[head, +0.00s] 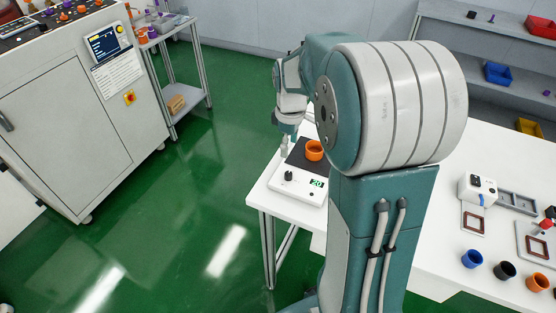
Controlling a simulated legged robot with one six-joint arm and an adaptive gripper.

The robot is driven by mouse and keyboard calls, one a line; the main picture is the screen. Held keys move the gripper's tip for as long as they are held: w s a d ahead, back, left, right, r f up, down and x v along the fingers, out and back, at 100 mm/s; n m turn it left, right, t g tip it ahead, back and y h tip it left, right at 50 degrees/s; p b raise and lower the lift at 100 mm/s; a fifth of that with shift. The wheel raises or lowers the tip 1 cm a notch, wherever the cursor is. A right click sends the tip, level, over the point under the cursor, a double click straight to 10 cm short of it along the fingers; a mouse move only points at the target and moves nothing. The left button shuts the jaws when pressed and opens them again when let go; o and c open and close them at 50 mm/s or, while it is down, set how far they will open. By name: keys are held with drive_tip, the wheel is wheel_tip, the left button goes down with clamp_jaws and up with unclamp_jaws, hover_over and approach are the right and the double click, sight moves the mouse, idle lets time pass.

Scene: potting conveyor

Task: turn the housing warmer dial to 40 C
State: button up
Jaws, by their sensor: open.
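The housing warmer (296,188) is a white box with a dark top plate on the left end of the white table. Its black dial (289,176) is on the front part, left of a small green display (317,183) that seems to read 20. An orange housing (314,150) sits on the dark plate. My gripper (285,153) hangs down just above the warmer's left side, behind the dial and apart from it as far as I can tell. It is open and small in view, with nothing seen in it. The dial's pointer is too small to read.
My arm hides the middle of the table (480,140). Blue (472,259), black (504,270) and orange (537,282) cups stand at the right, near a white device (478,189) and fixtures. A grey cabinet (70,120) stands left, with open green floor between.

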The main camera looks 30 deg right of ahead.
sight(288, 173)
wheel_tip(288, 173, down, 11)
drive_tip(key=shift+s+r, duration=0.15)
idle(0.4)
clamp_jaws()
